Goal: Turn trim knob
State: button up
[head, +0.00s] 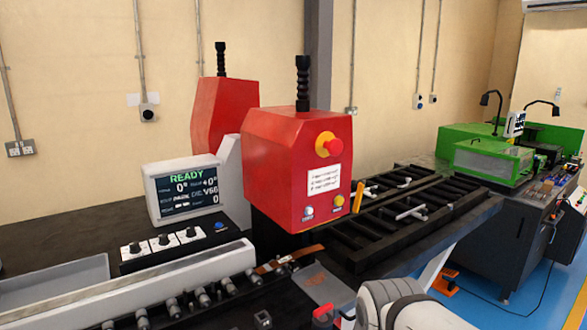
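A row of three black knobs with white scale plates sits on a dark control box left of centre: a left knob (135,247), a middle knob (163,239) and a right knob (190,231). I cannot read their labels, so I cannot tell which is the trim knob. A blue button (220,226) is at the right end of the box. A white part of my arm shows at the bottom, right of centre. My gripper is not in view.
The red bender head (296,165) carries a yellow-ringed red stop button (327,144). A long light rail (130,284) with rollers runs in front of the knobs. A grey tray (55,279) lies at left. A black slatted bed (410,215) and a green machine (487,158) are at right.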

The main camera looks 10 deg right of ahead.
aim_at(191, 232)
jog(key=i, duration=0.2)
jog(key=z, duration=0.05)
jog(key=k, duration=1.3)
jog(key=z, duration=0.15)
jog(key=i, duration=0.95)
jog(key=u, duration=0.55)
jog(key=i, duration=0.85)
jog(key=u, duration=0.6)
